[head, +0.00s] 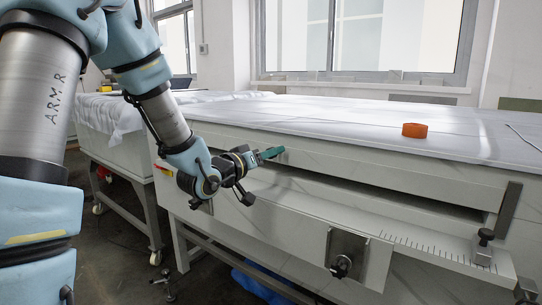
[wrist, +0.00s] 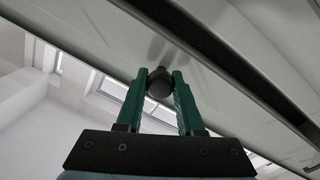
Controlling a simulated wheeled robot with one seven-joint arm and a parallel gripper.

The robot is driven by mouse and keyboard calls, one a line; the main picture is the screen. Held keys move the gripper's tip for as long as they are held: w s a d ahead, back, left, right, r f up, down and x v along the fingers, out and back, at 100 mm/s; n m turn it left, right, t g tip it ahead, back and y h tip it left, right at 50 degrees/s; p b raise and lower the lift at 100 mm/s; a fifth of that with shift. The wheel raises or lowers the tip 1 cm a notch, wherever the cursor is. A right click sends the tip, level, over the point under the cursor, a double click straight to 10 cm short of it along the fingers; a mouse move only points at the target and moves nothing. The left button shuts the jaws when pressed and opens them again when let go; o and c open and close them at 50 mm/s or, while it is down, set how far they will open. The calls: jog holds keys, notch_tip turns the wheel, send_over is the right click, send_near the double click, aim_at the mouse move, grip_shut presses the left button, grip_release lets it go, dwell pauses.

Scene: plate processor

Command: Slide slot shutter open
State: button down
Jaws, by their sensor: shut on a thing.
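The plate processor (head: 330,118) is a long pale machine with a long dark slot (head: 400,199) along its front. The slot shutter (head: 385,172) is the pale strip above the slot, and a dark gap shows below it. My gripper (head: 275,152) is at the left part of this strip. In the wrist view, the green fingers of my gripper (wrist: 159,88) are shut on a round dark knob (wrist: 159,82), one finger on each side. The knob's mount on the pale panel is partly hidden. In the head view the fingers hide the knob.
A ledge with a ruler scale (head: 435,250) runs below the slot, with a small clamp (head: 484,247) at its right end. A metal plate with a black knob (head: 341,266) is on the lower front. A cloth-covered table (head: 115,115) stands behind left.

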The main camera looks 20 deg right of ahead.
jog(key=c, duration=0.5)
grip_release()
jog(key=shift+c, duration=0.2)
jog(key=b+v, duration=0.6)
jog(key=v, duration=0.4)
jog(key=shift+s+a, duration=0.25)
jog(key=shift+a, duration=0.1)
